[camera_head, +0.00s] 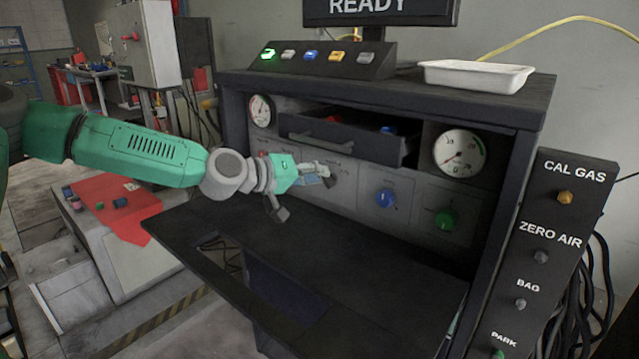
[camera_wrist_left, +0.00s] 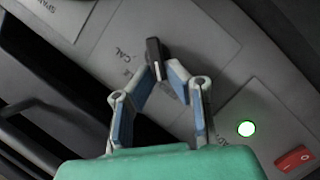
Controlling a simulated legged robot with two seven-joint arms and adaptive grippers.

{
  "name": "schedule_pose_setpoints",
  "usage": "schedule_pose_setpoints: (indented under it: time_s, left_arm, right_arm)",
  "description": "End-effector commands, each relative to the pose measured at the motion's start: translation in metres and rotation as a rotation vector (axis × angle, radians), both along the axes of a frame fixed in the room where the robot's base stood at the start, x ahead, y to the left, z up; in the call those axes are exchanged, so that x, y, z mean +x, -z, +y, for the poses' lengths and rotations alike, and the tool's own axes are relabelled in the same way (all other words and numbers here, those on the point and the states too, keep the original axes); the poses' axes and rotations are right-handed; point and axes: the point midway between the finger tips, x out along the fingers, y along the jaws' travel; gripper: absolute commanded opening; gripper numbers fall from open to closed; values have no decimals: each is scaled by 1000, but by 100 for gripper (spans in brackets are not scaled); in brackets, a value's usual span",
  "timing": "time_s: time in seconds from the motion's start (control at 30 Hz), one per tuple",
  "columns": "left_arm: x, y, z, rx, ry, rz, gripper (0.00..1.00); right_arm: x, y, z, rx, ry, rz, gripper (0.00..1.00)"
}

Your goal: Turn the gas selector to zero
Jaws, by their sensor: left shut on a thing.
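The gas selector is a dark knob (camera_wrist_left: 154,52) with a pale pointer line, on a grey panel in the left wrist view. The lettering CAL stands beside it, and other lettering near it is partly covered by the fingers. My left gripper (camera_wrist_left: 160,72) is shut on the knob, with its blue-padded fingers closing in at the knob's near end. In the head view my left gripper (camera_head: 328,174) reaches the cabinet's front panel from the left and hides the knob. My right gripper is not in view.
An open drawer (camera_head: 345,137) juts out above the gripper. A blue knob (camera_head: 384,198) and a green knob (camera_head: 446,219) are to its right. A fold-down shelf (camera_head: 340,265) lies below, bare. In the left wrist view a lit green button (camera_wrist_left: 246,128) and a red switch (camera_wrist_left: 294,158) are at right.

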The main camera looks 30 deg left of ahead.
Motion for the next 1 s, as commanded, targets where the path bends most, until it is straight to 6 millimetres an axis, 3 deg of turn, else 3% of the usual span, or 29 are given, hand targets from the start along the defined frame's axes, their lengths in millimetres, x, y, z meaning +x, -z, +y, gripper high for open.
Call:
schedule_pose_setpoints:
  time_s: [0.03,0.53,0.6,0.63,1.0]
  left_arm:
    - [-2,9,1,-9,2,16,0]
    - [-2,9,1,-29,1,21,0]
    - [-2,9,1,-28,2,20,29]
    - [-2,8,1,-28,1,19,31]
    - [-3,2,0,-25,0,8,31]
  right_arm:
    - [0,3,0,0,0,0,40]
    - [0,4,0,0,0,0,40]
    - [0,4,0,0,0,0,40]
    - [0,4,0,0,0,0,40]
    - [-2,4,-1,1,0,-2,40]
